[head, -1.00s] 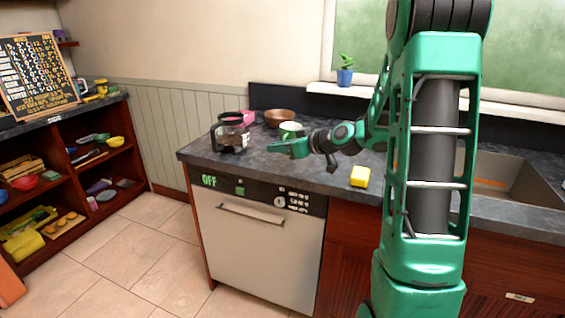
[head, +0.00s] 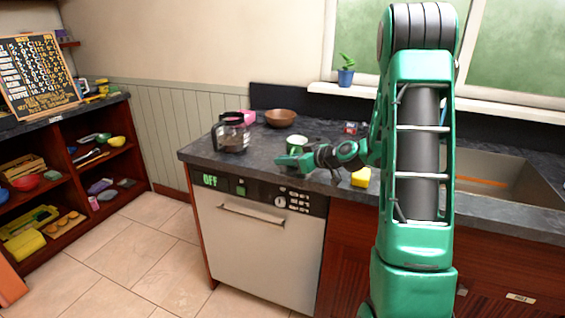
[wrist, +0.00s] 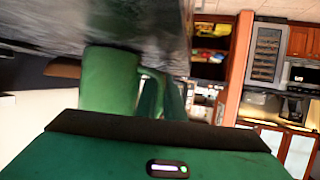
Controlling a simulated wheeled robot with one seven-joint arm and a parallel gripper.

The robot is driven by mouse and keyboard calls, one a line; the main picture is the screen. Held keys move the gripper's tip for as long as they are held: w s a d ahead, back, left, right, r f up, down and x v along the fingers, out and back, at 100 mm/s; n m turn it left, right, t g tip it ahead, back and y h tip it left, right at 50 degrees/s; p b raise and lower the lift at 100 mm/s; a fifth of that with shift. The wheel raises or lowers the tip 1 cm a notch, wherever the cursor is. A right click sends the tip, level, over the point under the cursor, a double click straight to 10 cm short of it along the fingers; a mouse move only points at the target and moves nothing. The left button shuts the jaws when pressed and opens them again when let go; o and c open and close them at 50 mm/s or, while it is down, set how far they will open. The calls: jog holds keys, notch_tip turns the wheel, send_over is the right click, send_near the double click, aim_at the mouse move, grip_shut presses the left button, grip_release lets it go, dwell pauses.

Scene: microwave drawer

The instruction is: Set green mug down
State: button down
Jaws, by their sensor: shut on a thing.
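The green mug (head: 296,142) is at my gripper (head: 293,161), over the dark countertop (head: 262,165) above the dishwasher. In the wrist view the green mug (wrist: 108,80) fills the area just past the gripper's palm, its handle toward the right, where a green finger shows. My gripper is shut on the mug. The counter surface shows close to the mug in the wrist view; I cannot tell whether they touch. In the head view the gripper hides the mug's lower part.
A glass coffee pot (head: 231,134) stands left of the mug. A brown bowl (head: 280,118) and a pink object (head: 248,116) are behind. A yellow block (head: 361,177) lies at the counter's front edge, partly behind my arm. The sink (head: 490,180) is at the right.

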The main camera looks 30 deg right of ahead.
jog(key=c, duration=1.9)
grip_release()
jog(key=shift+o, duration=0.2)
jog(key=v, duration=1.1)
jog(key=shift+s+d+r, duration=0.1)
jog(key=shift+s+d, duration=0.1)
jog(key=shift+s, duration=0.15)
jog(key=s+a+f+m+g+h, duration=0.1)
jog(key=s+a+f+g, duration=0.15)
jog(key=s, duration=0.25)
jog(key=s+a+f+m+g, duration=0.1)
jog(key=s+a+f+g, duration=0.1)
jog(key=s+a+g, duration=0.25)
jog(key=s+r+m+g+h, duration=0.1)
jog(key=s+m+g+h, duration=0.2)
jog(key=s, duration=2)
jog(key=m+g, duration=0.2)
jog(key=m, duration=0.3)
jog(key=shift+s+r+m+g+h, duration=0.25)
jog(key=shift+s+m+g+h, duration=0.05)
jog(key=shift+s, duration=0.05)
